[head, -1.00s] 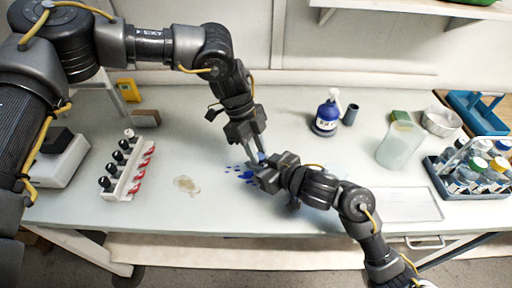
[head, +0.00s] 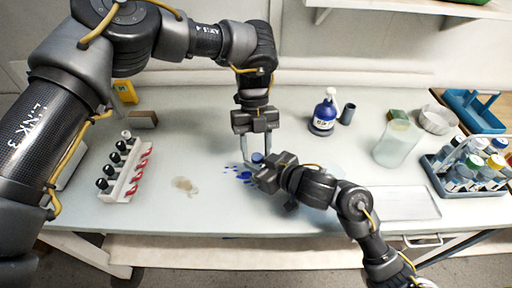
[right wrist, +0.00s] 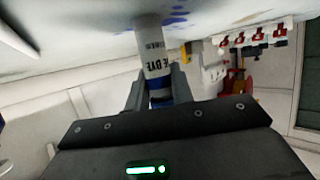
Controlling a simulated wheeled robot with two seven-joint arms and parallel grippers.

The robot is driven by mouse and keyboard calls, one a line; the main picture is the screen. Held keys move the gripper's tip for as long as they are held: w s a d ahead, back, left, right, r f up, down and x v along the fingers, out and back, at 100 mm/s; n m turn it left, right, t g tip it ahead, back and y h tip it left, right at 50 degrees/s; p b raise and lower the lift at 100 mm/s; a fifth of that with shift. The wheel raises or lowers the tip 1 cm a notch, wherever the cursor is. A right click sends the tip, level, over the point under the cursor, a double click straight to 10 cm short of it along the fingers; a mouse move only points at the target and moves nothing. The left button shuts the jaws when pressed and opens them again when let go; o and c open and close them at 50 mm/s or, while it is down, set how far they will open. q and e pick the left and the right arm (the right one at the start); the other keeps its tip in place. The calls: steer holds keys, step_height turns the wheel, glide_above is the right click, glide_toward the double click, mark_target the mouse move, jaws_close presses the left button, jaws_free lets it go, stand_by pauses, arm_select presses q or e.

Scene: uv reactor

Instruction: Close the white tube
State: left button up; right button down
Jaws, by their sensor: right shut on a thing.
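A white tube (right wrist: 153,58) with black lettering, partly readable as "DYE", shows in the right wrist view, with a dark blue band at its near end. My right gripper (right wrist: 158,92) is shut on it. In the head view, my right gripper (head: 260,172) is low over the blue-spotted middle of the table and hides most of the tube. A small blue piece (head: 257,157) shows there, maybe its cap. My left gripper (head: 256,155) points down with its fingers apart, around or just behind that blue piece; I cannot tell whether they touch it.
A white rack (head: 125,178) of dark-capped vials stands at left. A blue-and-white bottle (head: 324,115), a translucent beaker (head: 397,143) and a bottle caddy (head: 447,187) stand at right. Blue spots (head: 243,176) and a brownish puddle (head: 185,185) mark the table.

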arm_select(q)
steer(key=shift+r, duration=0.1)
steer(key=shift+r, duration=2.15)
steer(key=shift+c, duration=0.4)
